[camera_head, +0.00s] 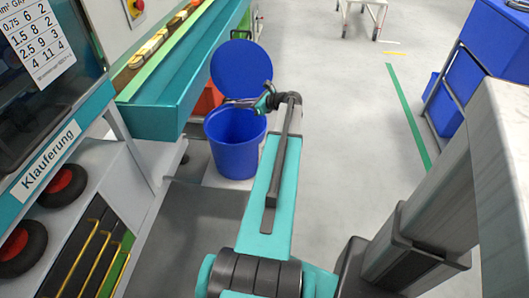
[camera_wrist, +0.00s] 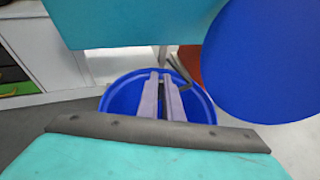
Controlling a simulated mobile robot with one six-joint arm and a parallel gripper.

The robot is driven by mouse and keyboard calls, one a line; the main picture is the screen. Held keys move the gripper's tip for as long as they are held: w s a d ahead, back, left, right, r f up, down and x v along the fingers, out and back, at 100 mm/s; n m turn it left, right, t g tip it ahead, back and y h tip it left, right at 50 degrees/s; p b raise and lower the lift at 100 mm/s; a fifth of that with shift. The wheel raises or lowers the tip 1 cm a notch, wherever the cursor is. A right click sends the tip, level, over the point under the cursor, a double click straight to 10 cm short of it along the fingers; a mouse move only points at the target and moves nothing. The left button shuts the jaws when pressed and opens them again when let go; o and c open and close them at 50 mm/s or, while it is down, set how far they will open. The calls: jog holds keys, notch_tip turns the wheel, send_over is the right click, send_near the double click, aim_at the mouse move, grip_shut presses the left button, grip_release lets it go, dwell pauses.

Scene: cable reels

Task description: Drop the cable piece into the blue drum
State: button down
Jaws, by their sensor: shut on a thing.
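The blue drum (camera_head: 236,150) stands open on the floor, left of the middle in the head view. Its blue lid (camera_head: 241,68) is raised at the back. In the wrist view, the drum's rim (camera_wrist: 106,99) is around the fingers and the lid (camera_wrist: 265,60) is at the right. My gripper (camera_head: 232,102) is above the drum's mouth. Its two pale fingers (camera_wrist: 161,76) are close together, shut on the cable piece. A dark, thin bent strip (camera_wrist: 179,69) shows by the fingertips and looks like the cable piece. The drum's inside is mostly hidden.
A teal bench with a trough (camera_head: 170,98) is left of the drum, close to it. An orange-red bin (camera_head: 208,98) is behind the drum. A cabinet with cable reels (camera_head: 62,187) is at the left. Floor to the right (camera_head: 345,130) is free.

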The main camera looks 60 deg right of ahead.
jog(key=shift+f+b, duration=2.25)
jog(key=shift+f, duration=0.3)
jog(key=c, duration=1.8)
grip_release()
jog(key=shift+c, duration=0.2)
jog(key=shift+s, duration=0.1)
jog(key=p+v, duration=0.2)
jog(key=v, duration=1.1)
jog(key=shift+s, duration=0.3)
jog(key=shift+r, duration=0.1)
